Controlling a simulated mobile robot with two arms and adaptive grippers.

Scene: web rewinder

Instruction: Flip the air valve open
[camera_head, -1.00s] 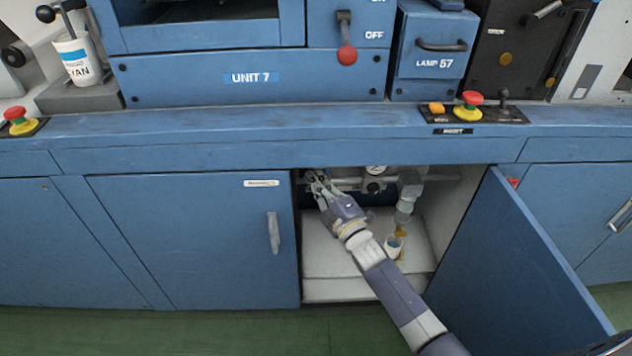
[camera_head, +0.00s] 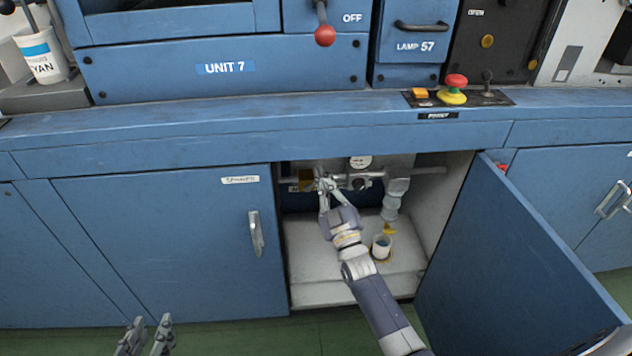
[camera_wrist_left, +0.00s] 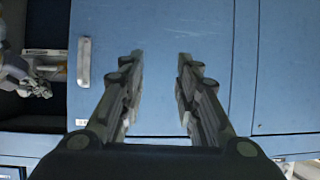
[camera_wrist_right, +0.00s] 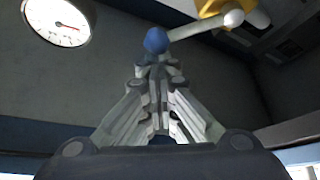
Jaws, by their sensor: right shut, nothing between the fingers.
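The air valve shows in the right wrist view as a yellow body (camera_wrist_right: 218,8) with a pale lever (camera_wrist_right: 198,32) ending in a blue knob (camera_wrist_right: 157,40). My right gripper (camera_head: 323,188) is inside the cabinet, just right of that block. It is shut and empty, its fingertips (camera_wrist_right: 157,62) at the blue knob; I cannot tell if they touch. My left gripper (camera_head: 146,335) is open and empty, low in front of the closed left door; its spread fingers show in the left wrist view (camera_wrist_left: 160,58).
A pressure gauge (camera_head: 360,162) and a grey filter bowl (camera_head: 394,195) hang near the pipe. A small cup (camera_head: 381,246) stands on the cabinet floor (camera_head: 312,292). The open door (camera_head: 515,250) bounds the right side, the closed door (camera_head: 150,240) the left. The counter edge (camera_head: 230,150) lies above.

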